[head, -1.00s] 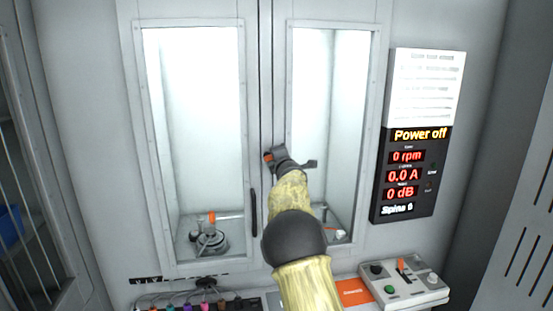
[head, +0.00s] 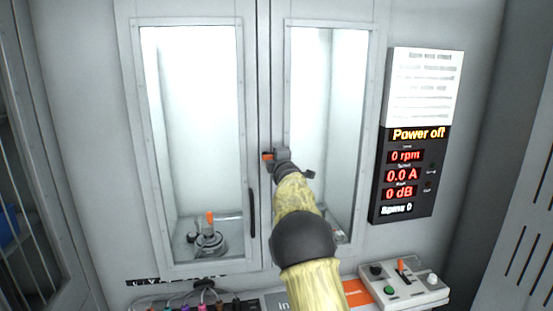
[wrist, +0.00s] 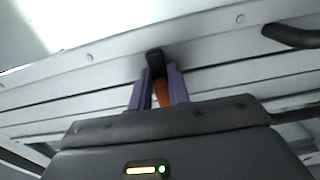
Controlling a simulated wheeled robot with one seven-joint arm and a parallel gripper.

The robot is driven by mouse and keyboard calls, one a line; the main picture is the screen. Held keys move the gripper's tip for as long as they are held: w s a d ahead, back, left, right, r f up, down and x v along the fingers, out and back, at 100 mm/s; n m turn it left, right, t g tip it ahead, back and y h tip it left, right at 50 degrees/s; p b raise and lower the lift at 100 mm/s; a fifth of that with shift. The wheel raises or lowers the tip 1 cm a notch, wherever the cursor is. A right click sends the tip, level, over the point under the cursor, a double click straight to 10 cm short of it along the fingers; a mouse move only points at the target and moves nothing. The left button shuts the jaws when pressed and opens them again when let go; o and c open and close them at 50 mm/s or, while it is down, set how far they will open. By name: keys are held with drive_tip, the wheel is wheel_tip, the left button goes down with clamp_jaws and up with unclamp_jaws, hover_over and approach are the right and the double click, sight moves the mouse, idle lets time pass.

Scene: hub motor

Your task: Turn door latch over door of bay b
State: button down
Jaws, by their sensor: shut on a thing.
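The door latch (head: 267,156) shows as a small orange piece at the seam between the two cabinet doors. In the wrist view the latch (wrist: 163,95) is orange with a black end, between my two purple fingers. My gripper (wrist: 160,76) is shut on it. In the head view my gripper (head: 279,156) is at the seam, and my arm hides part of the right door. The left glass door (head: 128,130) and right glass door (head: 376,110) both look closed. I cannot read which one is bay b.
A black door handle (head: 253,212) is on the left door, below the latch. A display panel (head: 403,165) reading "Power off" is to the right. A control box (head: 405,288) and several coloured connectors (head: 200,307) are at the bottom. A motor (head: 208,240) sits behind the left glass.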

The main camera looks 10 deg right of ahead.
drive_tip(key=c, duration=1.4)
unclamp_jaws()
drive_tip(key=shift+f, duration=0.1)
drive_tip(key=shift+c, duration=0.2)
drive_tip(key=shift+s, duration=0.15)
drive_tip(key=s+b, duration=0.9)
drive_tip(key=s, duration=0.8)
